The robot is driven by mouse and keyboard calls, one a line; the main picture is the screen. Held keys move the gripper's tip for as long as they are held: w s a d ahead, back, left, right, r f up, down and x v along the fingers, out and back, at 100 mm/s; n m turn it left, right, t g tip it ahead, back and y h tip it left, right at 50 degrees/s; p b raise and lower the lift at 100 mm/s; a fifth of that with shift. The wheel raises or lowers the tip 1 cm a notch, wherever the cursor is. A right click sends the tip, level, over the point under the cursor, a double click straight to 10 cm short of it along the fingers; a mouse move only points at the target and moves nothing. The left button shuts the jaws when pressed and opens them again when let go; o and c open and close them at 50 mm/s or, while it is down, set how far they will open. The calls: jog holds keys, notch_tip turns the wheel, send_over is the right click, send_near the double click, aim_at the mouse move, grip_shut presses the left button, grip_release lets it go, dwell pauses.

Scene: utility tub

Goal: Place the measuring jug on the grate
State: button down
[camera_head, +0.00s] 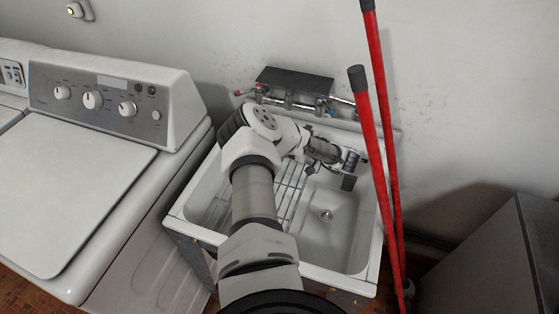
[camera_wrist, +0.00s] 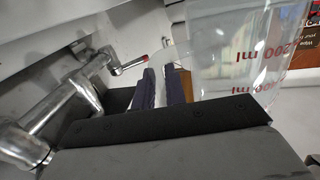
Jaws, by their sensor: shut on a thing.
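The measuring jug (camera_wrist: 235,50) is clear with red volume marks and fills the upper right of the wrist view. Its marks look upside down in that tilted view. My gripper (camera_wrist: 163,85) is shut on the jug, with its dark fingers at the pale handle side. In the head view my gripper (camera_head: 348,172) is over the right part of the tub, near the back wall; I cannot make out the jug there. The grate (camera_head: 287,190) is a wire rack across the left part of the tub, partly hidden by my arm.
The white tub (camera_head: 345,270) has an open basin with a drain (camera_head: 326,215) at the right. Taps (camera_head: 290,100) and a dark shelf (camera_head: 295,82) are behind it. Red poles (camera_head: 380,150) lean at the right. A washing machine (camera_head: 75,190) stands left.

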notch_tip(320, 180, down, 12)
jog(key=b, duration=0.3)
jog(key=shift+w+b, duration=0.1)
jog(key=shift+b, duration=0.3)
jog(key=shift+r, duration=0.1)
jog(key=shift+f+b, duration=0.4)
jog(key=shift+f, duration=0.05)
jog(key=shift+s+f, duration=0.1)
jog(key=shift+s, duration=0.1)
